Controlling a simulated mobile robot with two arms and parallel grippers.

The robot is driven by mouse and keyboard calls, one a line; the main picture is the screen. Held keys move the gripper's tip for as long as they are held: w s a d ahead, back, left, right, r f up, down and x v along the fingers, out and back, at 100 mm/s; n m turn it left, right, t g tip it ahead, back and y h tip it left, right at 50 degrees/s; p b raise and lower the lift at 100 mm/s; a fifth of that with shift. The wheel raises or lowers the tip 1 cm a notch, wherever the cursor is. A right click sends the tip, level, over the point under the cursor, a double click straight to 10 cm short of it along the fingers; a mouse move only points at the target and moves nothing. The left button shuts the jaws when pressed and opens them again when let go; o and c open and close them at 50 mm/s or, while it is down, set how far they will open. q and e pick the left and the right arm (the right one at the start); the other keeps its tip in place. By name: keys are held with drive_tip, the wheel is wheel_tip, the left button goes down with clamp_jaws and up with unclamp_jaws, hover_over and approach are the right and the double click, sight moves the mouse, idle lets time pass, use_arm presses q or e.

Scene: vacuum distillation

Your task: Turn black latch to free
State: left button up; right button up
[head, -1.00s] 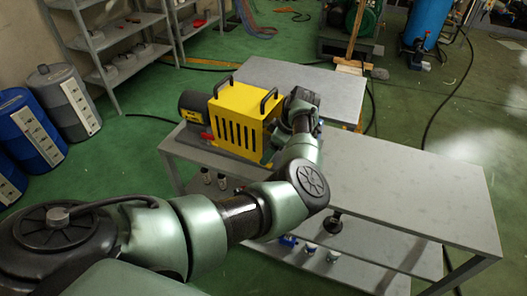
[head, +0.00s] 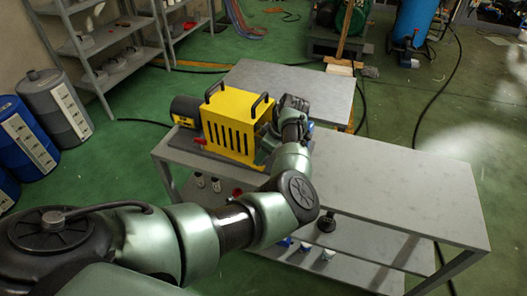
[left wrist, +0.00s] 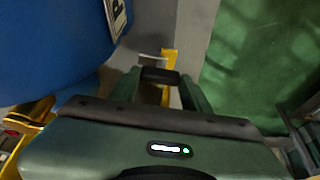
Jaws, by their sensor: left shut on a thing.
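The black latch (left wrist: 160,76) shows in the left wrist view as a small dark bar between the two green fingers of my left gripper (left wrist: 160,88). The gripper is shut on it. A yellow strip (left wrist: 168,62) runs right behind the latch. In the head view my left arm reaches over the table to the right side of the yellow machine (head: 235,120). There the arm hides the fingertips and the latch. My right gripper is in neither view.
A blue rounded body (left wrist: 50,45) with a white label fills the upper left of the left wrist view, close to the gripper. The grey table (head: 400,190) is clear right of the arm. Shelves (head: 100,45) and drums (head: 55,105) stand at left.

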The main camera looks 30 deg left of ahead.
use_arm(q)
drive_tip(key=shift+a, duration=0.1)
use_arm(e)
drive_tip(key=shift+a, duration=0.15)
use_arm(q)
drive_tip(key=o, duration=1.2)
drive_tip(key=shift+o, duration=0.8)
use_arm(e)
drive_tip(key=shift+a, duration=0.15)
use_arm(q)
drive_tip(key=b+v, duration=0.1)
drive_tip(key=v, duration=0.6)
drive_tip(key=shift+r+b, duration=0.3)
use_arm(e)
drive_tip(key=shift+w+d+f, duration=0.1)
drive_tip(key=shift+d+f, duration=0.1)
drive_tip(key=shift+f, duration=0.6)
